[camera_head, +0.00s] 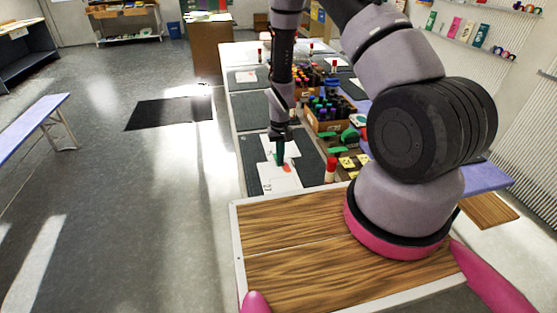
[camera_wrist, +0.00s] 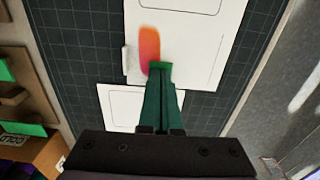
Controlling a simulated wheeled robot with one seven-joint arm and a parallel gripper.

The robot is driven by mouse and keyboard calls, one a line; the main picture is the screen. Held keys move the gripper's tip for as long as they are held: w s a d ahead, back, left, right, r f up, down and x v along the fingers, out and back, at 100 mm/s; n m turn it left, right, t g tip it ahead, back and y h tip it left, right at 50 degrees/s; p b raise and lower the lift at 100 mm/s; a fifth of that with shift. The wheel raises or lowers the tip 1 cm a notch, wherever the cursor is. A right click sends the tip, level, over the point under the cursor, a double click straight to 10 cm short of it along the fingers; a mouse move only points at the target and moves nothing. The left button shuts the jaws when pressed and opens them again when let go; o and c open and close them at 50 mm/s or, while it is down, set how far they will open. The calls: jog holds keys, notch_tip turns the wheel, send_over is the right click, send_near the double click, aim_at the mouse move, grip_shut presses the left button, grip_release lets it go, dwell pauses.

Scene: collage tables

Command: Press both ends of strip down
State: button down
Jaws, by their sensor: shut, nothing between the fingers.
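An orange-to-red strip (camera_wrist: 149,42) lies on a white sheet (camera_wrist: 205,45) in the wrist view, near the sheet's edge. It shows as a small red patch (camera_head: 287,169) in the head view. My gripper (camera_wrist: 160,66) has green fingers, closed together with nothing between them. Its tips are at the strip's lower end in the wrist view and seem to cover part of it; I cannot tell whether they touch. In the head view my gripper (camera_head: 280,163) points down over the sheet (camera_head: 279,181).
A second white sheet (camera_wrist: 120,104) lies beside the first on the dark gridded mat (camera_wrist: 85,50). A red-capped glue stick (camera_head: 330,170) stands right of the mat. Boxes of markers (camera_head: 328,113) and green tools (camera_head: 347,137) are farther right.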

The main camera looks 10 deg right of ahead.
dwell(0.5)
jog(key=shift+r, duration=3.5)
jog(key=s+d+r+m+t+y, duration=0.1)
jog(key=s+d+r+t, duration=0.1)
jog(key=r, duration=1.3)
jog(key=s+d+r+m+t, duration=0.1)
jog(key=s+r, duration=0.1)
jog(key=r, duration=1.3)
jog(key=s+d+r+m+t+y, duration=0.1)
jog(key=s+r+t, duration=0.3)
jog(key=s+r, duration=1.1)
jog(key=s+d+m, duration=0.1)
jog(key=s, duration=0.2)
jog(key=shift+d+r, duration=0.2)
jog(key=shift+d, duration=0.2)
